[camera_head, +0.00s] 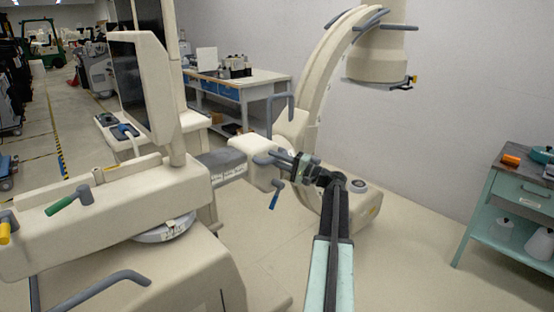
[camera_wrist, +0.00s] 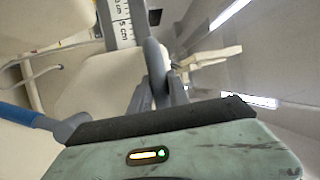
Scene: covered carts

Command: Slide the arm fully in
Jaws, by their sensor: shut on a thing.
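The cream C-arm machine (camera_head: 325,70) stands in the middle of the head view. Its grey horizontal sliding arm (camera_head: 228,166) runs from the cream cabinet to a cream block (camera_head: 252,146) that carries the C. Part of the grey arm is exposed. In the wrist view its scale strip (camera_wrist: 121,27) shows a "5 cm" mark near the block. My gripper (camera_head: 283,160) is at the block's right side, shut on a grey handle (camera_wrist: 154,58). The handle's lower part is hidden between the fingers.
A blue-tipped lever (camera_head: 275,196) hangs below the block. The cream cabinet (camera_head: 110,215) with green and yellow levers fills the left. A teal cart (camera_head: 510,190) stands at the right. A workbench (camera_head: 240,85) is behind. Floor between my arm and the teal cart is clear.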

